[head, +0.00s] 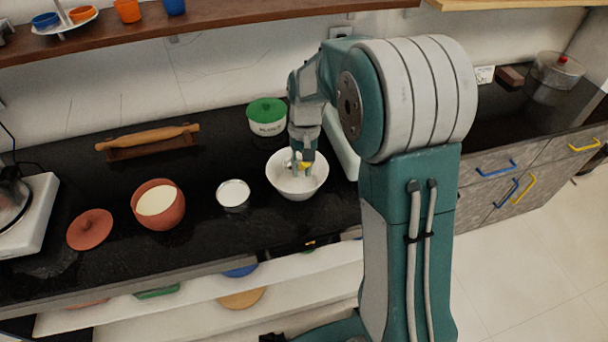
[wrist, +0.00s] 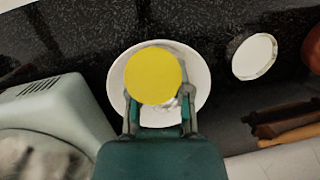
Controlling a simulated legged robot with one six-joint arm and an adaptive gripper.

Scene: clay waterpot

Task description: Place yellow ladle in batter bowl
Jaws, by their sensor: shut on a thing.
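The batter bowl (head: 297,187) is white and stands on the black counter, below my gripper. My gripper (head: 301,163) points down over the bowl and is shut on the yellow ladle. In the head view only a small yellow bit of the ladle (head: 306,166) shows between the fingers. In the wrist view the yellow round of the ladle (wrist: 153,76) lies between and beyond the fingertips (wrist: 160,112), in front of the white bowl (wrist: 203,85). Whether the ladle touches the bowl cannot be told; its other end is hidden.
A small white-filled cup (head: 233,194), a clay pot (head: 159,204) and a clay lid (head: 90,229) stand left of the bowl. A green-lidded container (head: 267,117) is behind it. A pale appliance (head: 341,146) stands close at its right. A rolling pin (head: 148,138) lies further back.

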